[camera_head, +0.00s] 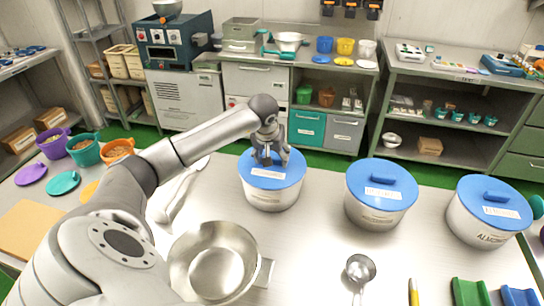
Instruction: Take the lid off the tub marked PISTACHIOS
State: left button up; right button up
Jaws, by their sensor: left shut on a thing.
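Three white tubs with blue lids stand in a row on the steel table. The left tub (271,200) has its lid (290,177) on, and the middle tub (372,215) and right tub (478,226) are lidded too. The right tub's body seems to read ALMONDS; the other labels are too small to read, so I cannot tell which is marked PISTACHIOS. My left gripper (270,160) is over the left tub, shut on its lid's handle, which the fingers mostly hide. My right gripper is not in view.
A steel bowl (213,262) stands in front of the left tub, beside my left arm. A metal scoop (361,270), a yellow pen-like tool (413,291) and green and blue pieces lie along the front. A tan board (28,229) and loose lids are at left.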

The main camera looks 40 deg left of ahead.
pick_arm(q)
jog(key=shift+r, duration=0.5)
notch_tip(320, 180, up, 2)
jog(key=shift+r+b, duration=0.1)
jog(key=shift+b, duration=0.4)
jog(key=s+d+r+b, duration=0.1)
jog(key=s+d+r, duration=0.5)
jog(key=s+r, duration=0.6)
jog(key=shift+s+d+r+b, duration=0.15)
jog(key=shift+d+r+b, duration=0.2)
jog(key=shift+d, duration=0.05)
